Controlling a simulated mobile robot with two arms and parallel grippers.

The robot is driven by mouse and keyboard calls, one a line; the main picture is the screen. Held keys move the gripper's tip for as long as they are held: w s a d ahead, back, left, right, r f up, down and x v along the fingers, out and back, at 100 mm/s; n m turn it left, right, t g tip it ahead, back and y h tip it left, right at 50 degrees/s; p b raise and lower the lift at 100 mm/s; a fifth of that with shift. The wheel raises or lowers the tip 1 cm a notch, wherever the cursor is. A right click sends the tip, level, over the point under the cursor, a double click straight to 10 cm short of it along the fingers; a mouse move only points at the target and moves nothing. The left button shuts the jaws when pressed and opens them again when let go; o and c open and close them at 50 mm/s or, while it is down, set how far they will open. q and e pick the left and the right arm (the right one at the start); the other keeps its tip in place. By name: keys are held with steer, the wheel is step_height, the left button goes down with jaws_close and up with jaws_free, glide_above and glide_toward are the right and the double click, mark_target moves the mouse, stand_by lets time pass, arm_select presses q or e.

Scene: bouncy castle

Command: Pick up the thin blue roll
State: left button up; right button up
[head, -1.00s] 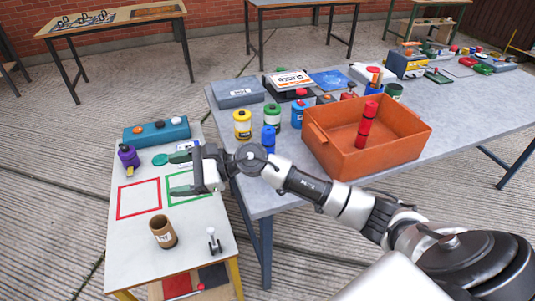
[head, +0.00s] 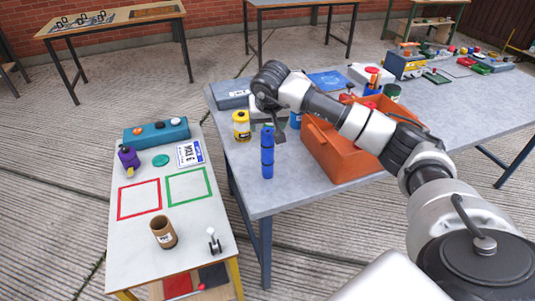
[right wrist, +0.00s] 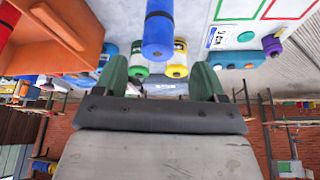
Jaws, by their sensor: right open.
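The thin blue roll (head: 267,155) stands upright on the grey table near its front left edge, in the head view. It also shows in the right wrist view (right wrist: 158,32), ahead of the fingers and roughly in line with the gap between them. My right gripper (head: 276,124) is beside and behind the top of the roll in the head view, partly hidden by its own wrist. In the right wrist view its two green fingers (right wrist: 162,76) are spread wide with nothing held between them. My left gripper is not in view.
An orange bin (head: 345,160) stands just right of the roll, under my right arm. A yellow jar (head: 242,126) stands behind left.

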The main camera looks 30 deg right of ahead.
mark_target(268, 131)
steer(key=shift+p+x, duration=0.7)
steer(key=shift+x, duration=2.05)
steer(key=shift+s+d+r, duration=0.1)
steer(key=shift+d, duration=0.05)
steer(key=c, duration=1.3)
